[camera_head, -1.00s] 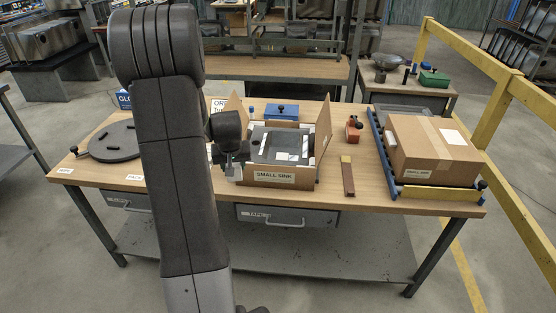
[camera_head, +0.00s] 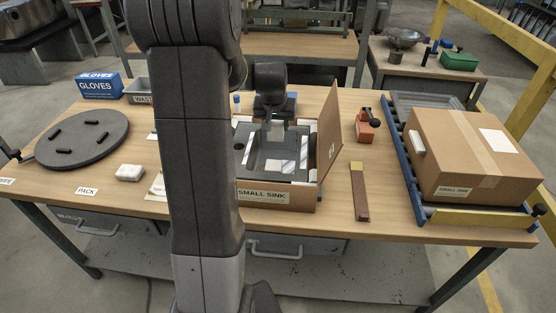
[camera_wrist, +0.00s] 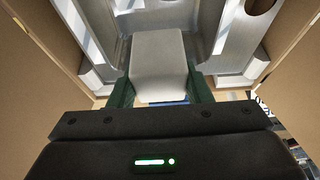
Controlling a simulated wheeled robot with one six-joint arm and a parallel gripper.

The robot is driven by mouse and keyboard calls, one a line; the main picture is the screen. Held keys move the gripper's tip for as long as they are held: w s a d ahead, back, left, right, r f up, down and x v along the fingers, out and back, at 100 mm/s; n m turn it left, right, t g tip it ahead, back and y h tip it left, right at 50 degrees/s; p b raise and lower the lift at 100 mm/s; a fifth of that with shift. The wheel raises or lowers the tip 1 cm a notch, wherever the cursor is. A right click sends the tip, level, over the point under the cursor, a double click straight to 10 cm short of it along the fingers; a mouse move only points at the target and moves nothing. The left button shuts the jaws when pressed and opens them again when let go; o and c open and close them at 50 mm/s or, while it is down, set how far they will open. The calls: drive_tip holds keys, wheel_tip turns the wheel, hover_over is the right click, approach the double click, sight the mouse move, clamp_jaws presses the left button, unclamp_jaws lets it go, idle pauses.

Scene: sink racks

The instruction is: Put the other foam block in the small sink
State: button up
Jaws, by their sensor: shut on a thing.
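The small sink (camera_head: 275,153) is a grey basin inside an open cardboard box (camera_head: 277,196) labelled SMALL SINK. My gripper (camera_head: 276,128) is over the far part of the basin, pointing down. In the wrist view my gripper (camera_wrist: 160,92) is shut on a pale grey foam block (camera_wrist: 158,62), which lies between its green fingers. The block is over the basin (camera_wrist: 205,30); whether it touches the sink I cannot tell. My arm hides the box's left side in the head view.
The box's right flap (camera_head: 329,130) stands up beside my gripper. A white block (camera_head: 130,172) lies on the table near the PACK label. A closed carton (camera_head: 470,152) sits on rollers.

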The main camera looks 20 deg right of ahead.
sight(276, 136)
drive_tip(key=shift+w+d+f, duration=0.1)
drive_tip(key=shift+d+f, duration=0.1)
drive_tip(key=shift+f, duration=0.2)
wheel_tip(276, 136, down, 9)
drive_tip(key=shift+f, duration=0.1)
drive_tip(key=o, duration=1)
drive_tip(key=shift+f, duration=0.1)
drive_tip(key=shift+c, duration=0.2)
drive_tip(key=shift+r, duration=0.3)
drive_tip(key=v, duration=1.1)
drive_tip(key=shift+s+a+r, duration=0.15)
drive_tip(key=shift+s+r, duration=0.05)
drive_tip(key=shift+r, duration=0.1)
